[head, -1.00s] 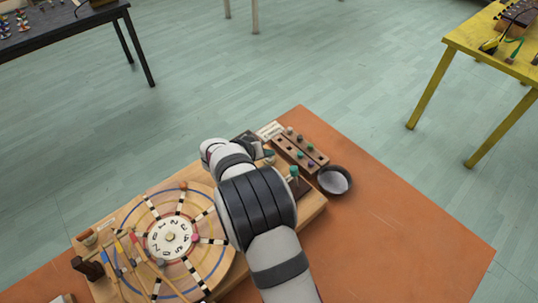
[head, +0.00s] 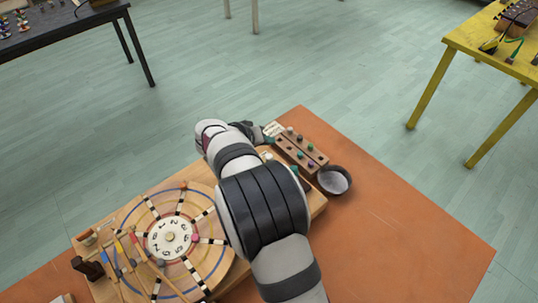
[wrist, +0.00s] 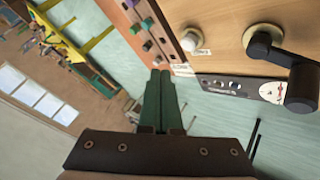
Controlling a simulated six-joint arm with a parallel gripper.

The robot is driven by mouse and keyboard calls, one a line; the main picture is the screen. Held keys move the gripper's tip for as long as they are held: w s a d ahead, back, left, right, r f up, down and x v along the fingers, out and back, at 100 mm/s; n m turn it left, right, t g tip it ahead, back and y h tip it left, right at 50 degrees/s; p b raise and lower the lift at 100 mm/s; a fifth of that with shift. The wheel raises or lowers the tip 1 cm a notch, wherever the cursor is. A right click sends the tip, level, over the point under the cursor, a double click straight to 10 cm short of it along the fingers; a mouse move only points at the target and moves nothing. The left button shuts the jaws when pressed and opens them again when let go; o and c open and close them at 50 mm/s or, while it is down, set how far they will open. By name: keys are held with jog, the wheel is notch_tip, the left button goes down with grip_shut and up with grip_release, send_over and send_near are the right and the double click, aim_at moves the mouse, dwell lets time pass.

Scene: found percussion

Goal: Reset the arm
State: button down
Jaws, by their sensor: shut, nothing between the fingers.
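My gripper shows in the wrist view (wrist: 160,78) as two dark green fingers pressed together with nothing between them. It points toward the edge of the wooden board and the brown peg rack. In the head view my arm reaches over the right part of the wooden board (head: 312,206), and the fingers are mostly hidden behind my wrist. A round wooden wheel with a white numbered dial (head: 170,239) lies on the board left of my arm.
A brown rack with coloured pegs (head: 300,150) and a dark bowl (head: 334,181) are right of my wrist. Mallets (head: 132,262) lie at the board's left. The wrist view shows a dark crank (wrist: 303,85) and white knob (wrist: 191,40). The orange tabletop (head: 400,235) is clear at right.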

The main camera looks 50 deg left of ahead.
jog(key=shift+r, duration=0.75)
